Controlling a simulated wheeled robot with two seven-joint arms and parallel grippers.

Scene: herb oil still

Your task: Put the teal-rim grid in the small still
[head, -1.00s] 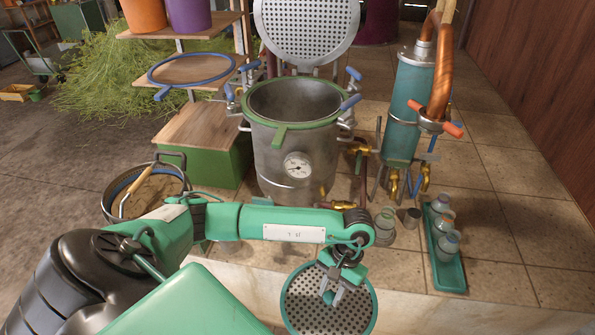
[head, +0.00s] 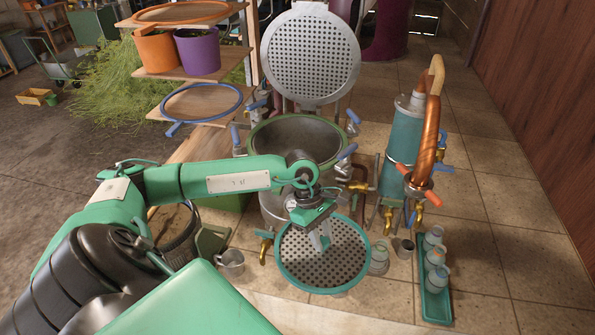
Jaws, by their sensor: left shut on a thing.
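The teal-rim grid (head: 295,262) is a round perforated grey plate with a teal edge. My left gripper (head: 322,243) is shut on it near its middle and holds it in front of the still. The open metal still (head: 279,211) with a green rim stands behind my left forearm, which hides part of its body and front rim. The grid appears lower and nearer to me than the still's mouth. I cannot tell from the view whether this is the small still. My right gripper does not show.
A raised perforated disc (head: 312,55) stands behind the still. A teal condenser (head: 403,135) with a copper pipe is at right, beside a green tray (head: 435,303) of jars. A blue-rimmed ring (head: 201,102) lies on the left shelf. A metal cup (head: 230,262) stands front left.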

